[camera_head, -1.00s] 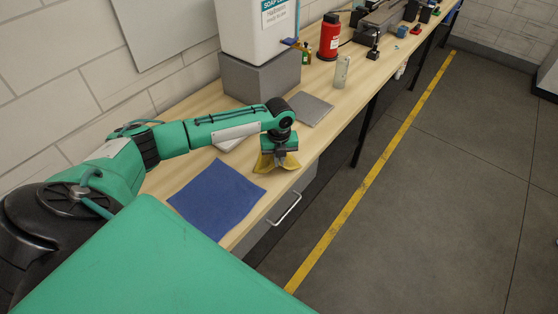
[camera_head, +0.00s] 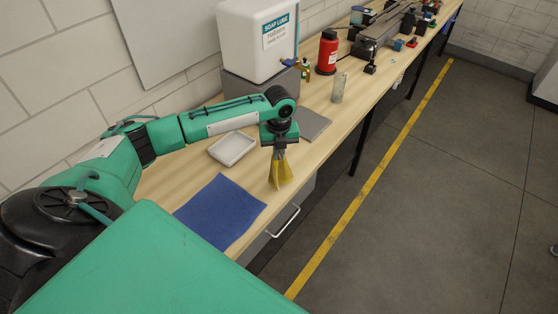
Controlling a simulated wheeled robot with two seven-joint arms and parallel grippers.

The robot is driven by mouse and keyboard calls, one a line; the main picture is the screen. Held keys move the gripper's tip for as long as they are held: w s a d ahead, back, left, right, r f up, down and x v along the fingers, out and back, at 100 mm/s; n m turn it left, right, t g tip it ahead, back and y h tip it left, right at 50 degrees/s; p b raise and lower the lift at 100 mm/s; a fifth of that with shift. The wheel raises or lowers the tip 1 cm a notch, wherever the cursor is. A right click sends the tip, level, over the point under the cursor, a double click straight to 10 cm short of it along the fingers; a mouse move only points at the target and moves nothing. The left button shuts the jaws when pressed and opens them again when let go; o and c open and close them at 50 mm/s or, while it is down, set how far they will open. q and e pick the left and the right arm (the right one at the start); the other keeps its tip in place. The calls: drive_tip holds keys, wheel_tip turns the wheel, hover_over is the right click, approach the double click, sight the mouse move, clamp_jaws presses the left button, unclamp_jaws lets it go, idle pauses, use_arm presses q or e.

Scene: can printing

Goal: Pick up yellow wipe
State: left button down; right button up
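My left gripper (camera_head: 279,152) points down above the front part of the wooden bench. It is shut on the yellow wipe (camera_head: 280,174), which hangs bunched from the fingertips. The wipe appears raised above the bench top; whether its lowest edge touches the wood is hard to tell. My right gripper is not in view.
A blue cloth (camera_head: 220,212) lies flat on the bench (camera_head: 160,187). A white tray (camera_head: 232,148) and a grey flat plate (camera_head: 314,124) lie near the arm. Behind stand a soap tank (camera_head: 255,45), a red bottle (camera_head: 327,53) and a clear bottle (camera_head: 338,89).

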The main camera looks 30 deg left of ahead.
use_arm(q)
wheel_tip(320, 180, up, 10)
idle(0.4)
